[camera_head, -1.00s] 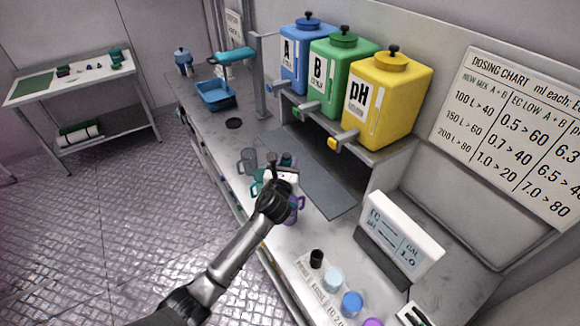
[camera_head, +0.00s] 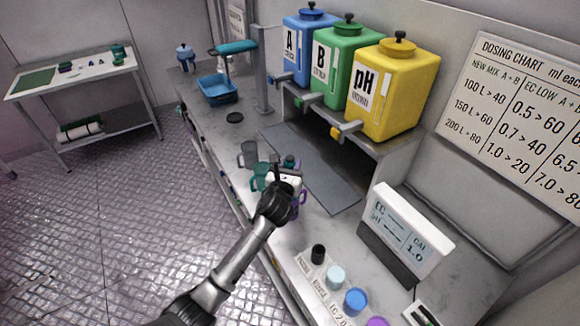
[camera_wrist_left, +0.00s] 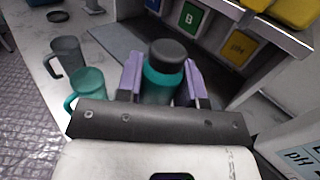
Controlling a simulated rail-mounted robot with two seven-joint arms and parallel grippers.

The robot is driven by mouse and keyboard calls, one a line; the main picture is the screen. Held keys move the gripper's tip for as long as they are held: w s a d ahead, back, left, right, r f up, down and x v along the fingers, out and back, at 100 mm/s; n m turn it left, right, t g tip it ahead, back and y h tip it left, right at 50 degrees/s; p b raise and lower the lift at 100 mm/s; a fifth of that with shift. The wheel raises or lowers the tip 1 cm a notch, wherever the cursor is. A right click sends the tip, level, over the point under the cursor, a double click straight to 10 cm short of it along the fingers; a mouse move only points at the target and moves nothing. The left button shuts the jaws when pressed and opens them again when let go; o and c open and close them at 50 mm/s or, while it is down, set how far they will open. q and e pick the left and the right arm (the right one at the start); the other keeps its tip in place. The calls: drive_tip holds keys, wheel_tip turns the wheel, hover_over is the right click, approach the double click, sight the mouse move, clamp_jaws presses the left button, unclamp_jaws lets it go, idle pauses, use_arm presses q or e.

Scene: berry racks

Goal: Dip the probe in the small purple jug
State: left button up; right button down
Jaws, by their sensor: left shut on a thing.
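My left gripper (camera_head: 284,178) is over the near part of the bench among the jugs. In the left wrist view its two purple fingers (camera_wrist_left: 162,80) flank a teal cylinder with a dark grey cap (camera_wrist_left: 166,72) and are shut on it. I cannot tell for sure whether this is the probe. My right gripper is not in view.
A teal jug (camera_head: 258,182) and a grey jug (camera_head: 249,152) stand close left of the gripper. A rack with a black piece (camera_head: 318,253) and coloured cups is nearer, beside the meter (camera_head: 408,232). A grey mat (camera_head: 318,170) lies clear behind.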

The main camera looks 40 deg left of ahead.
sight(290, 157)
use_arm(q)
drive_tip(key=shift+f+b, duration=1.1)
drive_tip(key=shift+f, duration=0.9)
drive_tip(key=shift+f+b, duration=0.35)
drive_tip(key=shift+f, duration=0.25)
idle(0.6)
drive_tip(key=shift+r, duration=0.1)
idle(0.4)
drive_tip(key=shift+r+p, duration=0.9)
drive_tip(key=shift+p, duration=0.25)
wheel_tip(290, 157, up, 6)
drive_tip(key=p, duration=0.6)
drive_tip(key=shift+f, duration=0.2)
drive_tip(key=shift+r+p, duration=0.9)
drive_tip(key=shift+p, duration=0.3)
drive_tip(key=shift+r, duration=0.1)
